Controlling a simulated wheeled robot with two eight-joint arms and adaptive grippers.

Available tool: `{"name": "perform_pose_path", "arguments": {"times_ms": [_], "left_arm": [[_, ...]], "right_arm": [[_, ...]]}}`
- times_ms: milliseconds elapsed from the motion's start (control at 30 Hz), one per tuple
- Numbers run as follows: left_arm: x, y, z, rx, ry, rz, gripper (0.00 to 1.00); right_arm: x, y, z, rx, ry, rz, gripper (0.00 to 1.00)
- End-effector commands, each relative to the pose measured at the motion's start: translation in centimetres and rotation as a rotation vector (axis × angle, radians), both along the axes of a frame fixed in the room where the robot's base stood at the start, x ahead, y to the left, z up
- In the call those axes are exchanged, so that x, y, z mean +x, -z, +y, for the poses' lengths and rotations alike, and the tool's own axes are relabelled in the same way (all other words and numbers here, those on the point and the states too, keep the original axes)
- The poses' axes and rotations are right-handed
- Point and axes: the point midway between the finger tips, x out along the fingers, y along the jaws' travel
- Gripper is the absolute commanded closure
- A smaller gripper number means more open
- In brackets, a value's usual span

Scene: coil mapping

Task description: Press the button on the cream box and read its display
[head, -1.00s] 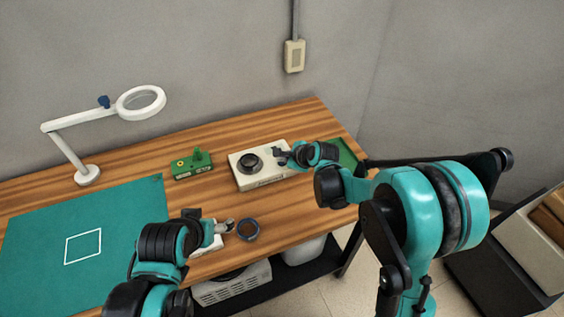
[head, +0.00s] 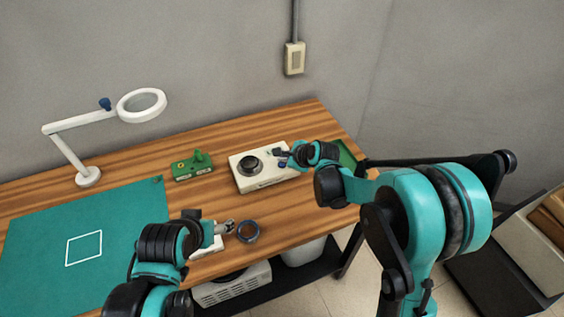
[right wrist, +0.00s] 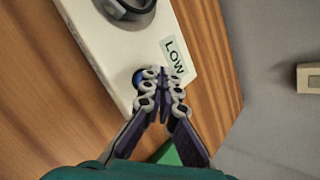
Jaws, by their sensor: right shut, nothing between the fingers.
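The cream box (head: 262,181) stands on the wooden table, with a round black dial (head: 249,165) on top. In the right wrist view the box (right wrist: 111,62) has a pale display (right wrist: 174,57) that reads "LOW". A blue button (right wrist: 137,77) shows beside the fingertips, partly hidden by them. My right gripper (right wrist: 163,75) is shut and empty, over the box's end by the button and display; I cannot tell whether it touches the button. My left gripper (head: 228,227) is near the table's front edge, beside a dark blue ring (head: 248,232); its opening is unclear.
A magnifier lamp (head: 88,176) and a teal mat (head: 40,245) are further left. A white object (head: 206,248) lies by my left gripper. A green tray (head: 346,155) is at the right end.

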Motion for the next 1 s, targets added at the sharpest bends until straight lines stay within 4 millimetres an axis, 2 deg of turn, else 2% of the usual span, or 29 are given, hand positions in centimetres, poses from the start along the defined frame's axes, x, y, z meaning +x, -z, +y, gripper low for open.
{"name": "perform_pose_path", "arguments": {"times_ms": [400,833,1000], "left_arm": [[0.0,-0.3,0.0,0.000,0.000,0.000,0.24],[0.0,-3.3,0.0,0.000,0.000,0.000,0.24],[0.0,-3.8,0.0,0.000,0.000,0.000,0.24]], "right_arm": [[0.0,-0.4,0.0,0.000,0.000,0.000,1.00],[0.0,-4.6,0.0,0.000,0.000,0.000,1.00],[0.0,-5.3,0.0,0.000,0.000,0.000,1.00]]}}
